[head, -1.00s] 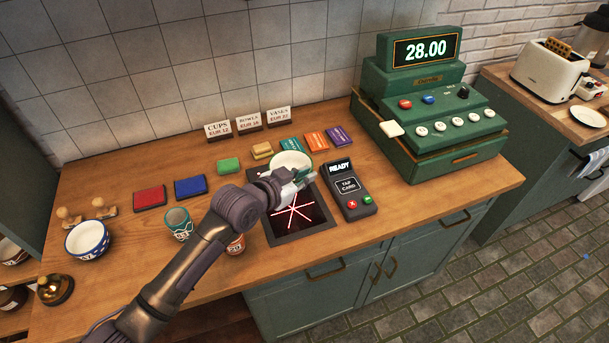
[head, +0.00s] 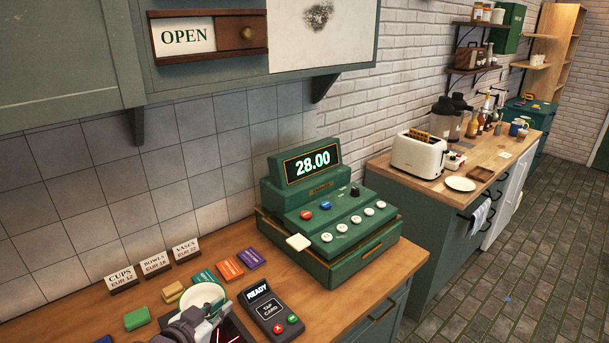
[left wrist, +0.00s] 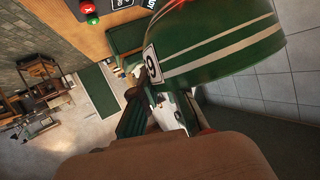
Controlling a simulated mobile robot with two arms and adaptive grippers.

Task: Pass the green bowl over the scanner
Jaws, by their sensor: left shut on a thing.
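The green bowl (head: 200,294) has a pale inside and shows low in the head view. In the left wrist view the bowl (left wrist: 220,42) is large and close, green with white stripes and a numbered tag. My left gripper (head: 210,315) is shut on the bowl's near side; its fingers also show in the left wrist view (left wrist: 178,108). The scanner (head: 233,334) is a dark pad with red lines, just below and right of the bowl in the head view, mostly cut off or covered by my arm. The gap between bowl and scanner cannot be judged. My right gripper is out of view.
A card terminal (head: 271,310) reading READY stands right of the scanner. The green cash register (head: 335,228) behind it shows 28.00. Coloured blocks, among them a green one (head: 137,318), and price signs (head: 155,264) stand behind and left of the bowl.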

